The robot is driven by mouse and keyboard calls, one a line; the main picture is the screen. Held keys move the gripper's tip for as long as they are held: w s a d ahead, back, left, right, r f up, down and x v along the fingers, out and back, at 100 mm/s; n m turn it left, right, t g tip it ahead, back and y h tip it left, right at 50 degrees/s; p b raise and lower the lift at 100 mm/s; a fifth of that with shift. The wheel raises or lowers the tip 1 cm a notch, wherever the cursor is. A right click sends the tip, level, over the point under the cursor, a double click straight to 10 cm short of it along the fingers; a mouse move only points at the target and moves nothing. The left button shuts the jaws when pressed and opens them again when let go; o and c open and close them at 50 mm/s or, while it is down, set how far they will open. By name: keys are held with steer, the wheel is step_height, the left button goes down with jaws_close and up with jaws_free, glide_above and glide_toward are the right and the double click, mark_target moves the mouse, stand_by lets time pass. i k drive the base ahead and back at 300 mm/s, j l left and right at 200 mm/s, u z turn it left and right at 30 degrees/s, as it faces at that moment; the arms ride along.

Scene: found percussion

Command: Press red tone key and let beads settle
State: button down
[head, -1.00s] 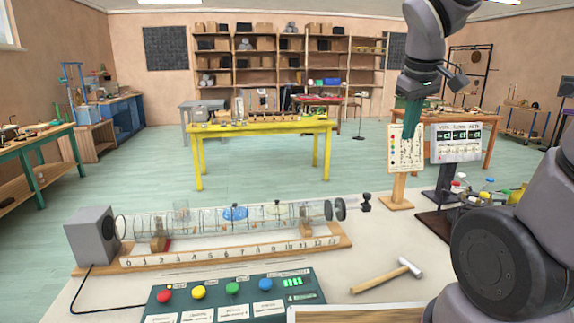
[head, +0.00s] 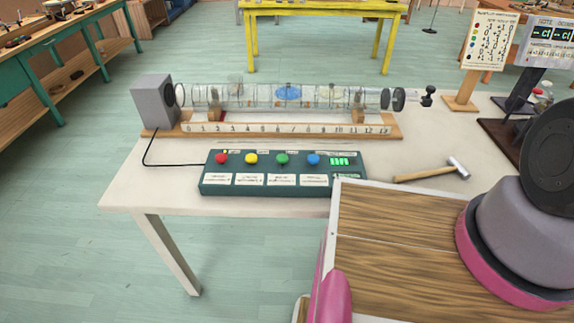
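The red tone key (head: 221,158) is a round button at the left end of a dark green control box (head: 265,188) on the pale table. Yellow (head: 251,158), green (head: 282,158) and blue (head: 313,159) buttons sit to its right, with a lit green display beside them. Behind the box, a clear horizontal tube (head: 240,96) lies on a wooden base with a numbered scale (head: 285,129). A grey speaker box (head: 153,103) stands at its left end. The beads are too small to make out for certain. My gripper is out of view.
A hammer (head: 432,171) lies on the table right of the control box. A black cable (head: 147,152) runs from the speaker to the box. Chart boards (head: 489,42) stand at the back right. A yellow table (head: 325,8) is beyond. The floor at left is clear.

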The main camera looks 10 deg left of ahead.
mark_target(221, 158)
steer(key=u, duration=1.55)
